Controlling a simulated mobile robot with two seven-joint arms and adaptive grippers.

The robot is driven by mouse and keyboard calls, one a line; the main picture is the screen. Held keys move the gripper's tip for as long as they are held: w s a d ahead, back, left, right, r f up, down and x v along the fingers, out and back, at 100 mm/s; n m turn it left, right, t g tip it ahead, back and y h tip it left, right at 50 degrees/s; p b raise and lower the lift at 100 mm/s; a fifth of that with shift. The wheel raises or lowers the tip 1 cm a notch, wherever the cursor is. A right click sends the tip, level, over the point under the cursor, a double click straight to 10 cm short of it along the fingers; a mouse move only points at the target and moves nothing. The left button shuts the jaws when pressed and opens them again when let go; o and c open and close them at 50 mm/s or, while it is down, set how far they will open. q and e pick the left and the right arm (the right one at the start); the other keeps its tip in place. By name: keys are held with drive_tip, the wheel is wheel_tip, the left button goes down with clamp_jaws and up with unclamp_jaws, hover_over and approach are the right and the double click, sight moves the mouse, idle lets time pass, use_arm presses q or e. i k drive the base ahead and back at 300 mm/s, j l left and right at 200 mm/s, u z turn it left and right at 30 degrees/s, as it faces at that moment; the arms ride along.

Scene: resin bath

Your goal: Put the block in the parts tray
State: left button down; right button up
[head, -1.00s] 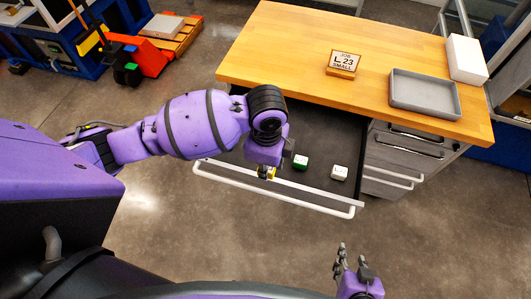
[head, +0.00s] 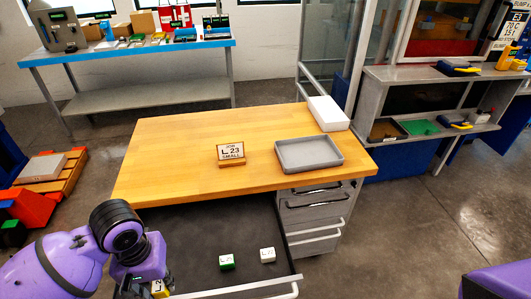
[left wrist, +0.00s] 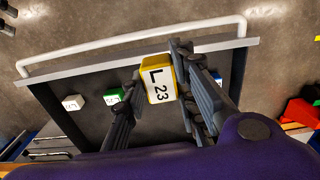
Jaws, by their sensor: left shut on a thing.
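The yellow-edged block (left wrist: 158,80) has a white face marked "L 23". My left gripper (left wrist: 155,100) is shut on it above the open drawer in the left wrist view. In the head view this block (head: 159,289) shows at the bottom left, with my left gripper (head: 148,288) partly cut off by the frame edge. The grey parts tray (head: 309,154) lies empty on the wooden bench, up and to the right of the gripper. A job card (head: 231,152) reading "JOB L 23 SMALL" stands on the bench. My right gripper is not in view.
The open drawer (head: 195,222) holds a green block (head: 227,262) and a white block (head: 267,255); a blue one (left wrist: 216,78) shows in the left wrist view. A white box (head: 328,113) stands behind the tray. The bench top's left side is clear.

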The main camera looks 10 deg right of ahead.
sight(291, 158)
drive_tip(key=i+l+u, duration=0.1)
drive_tip(key=l, duration=0.3)
drive_tip(key=i+l, duration=0.2)
drive_tip(key=l, duration=0.25)
drive_tip(key=i+l+u, duration=0.15)
drive_tip(key=l, duration=0.3)
drive_tip(key=i+l+u, duration=0.1)
drive_tip(key=l, duration=0.35)
drive_tip(key=i+l, duration=0.2)
drive_tip(key=l, duration=0.25)
drive_tip(key=i+l+u, duration=0.15)
drive_tip(key=l, duration=0.3)
drive_tip(key=l+u, duration=0.1)
drive_tip(key=l, duration=0.4)
